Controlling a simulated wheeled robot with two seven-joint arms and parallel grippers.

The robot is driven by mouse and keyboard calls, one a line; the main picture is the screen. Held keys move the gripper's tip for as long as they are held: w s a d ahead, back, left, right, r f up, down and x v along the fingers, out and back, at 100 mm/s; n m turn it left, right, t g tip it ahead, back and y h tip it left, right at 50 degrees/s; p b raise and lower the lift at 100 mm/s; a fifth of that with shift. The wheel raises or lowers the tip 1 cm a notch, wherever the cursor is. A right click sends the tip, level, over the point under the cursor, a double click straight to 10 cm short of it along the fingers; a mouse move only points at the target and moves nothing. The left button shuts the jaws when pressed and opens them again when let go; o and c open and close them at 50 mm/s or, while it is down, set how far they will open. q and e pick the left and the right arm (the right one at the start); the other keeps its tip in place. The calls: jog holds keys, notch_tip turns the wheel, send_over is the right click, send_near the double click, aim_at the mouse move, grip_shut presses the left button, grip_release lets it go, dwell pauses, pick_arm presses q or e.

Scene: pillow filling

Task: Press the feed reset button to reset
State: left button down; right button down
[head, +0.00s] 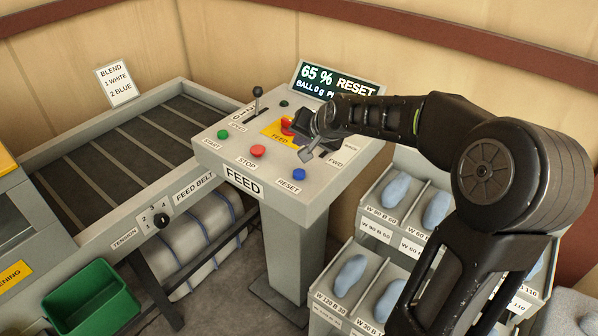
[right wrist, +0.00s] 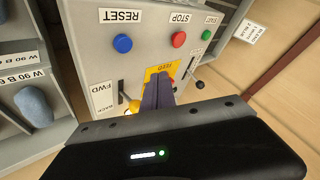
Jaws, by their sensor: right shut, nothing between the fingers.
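The blue RESET button (head: 299,174) sits at the front right corner of the grey FEED console (head: 240,180). My left gripper is not in view.
The red STOP button (head: 258,151), green START button (head: 223,134), red mushroom button (head: 288,124) and a black-knobbed lever (head: 257,95) share the console. Bins of blue-grey pieces (head: 397,189) stand at the right. A belt (head: 130,145) runs at the left.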

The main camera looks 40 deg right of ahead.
aim_at(301, 175)
notch_tip(301, 175, down, 7)
jog(key=b, duration=0.6)
jog(key=shift+f, duration=0.15)
dwell(1.6)
jog(key=shift+f+b, duration=0.4)
jog(key=shift+b, duration=0.05)
jog(key=shift+f+b, duration=0.45)
jog(key=shift+f, duration=0.1)
dwell(0.6)
jog(key=shift+r, duration=0.1)
jog(key=shift+r+p, duration=0.9)
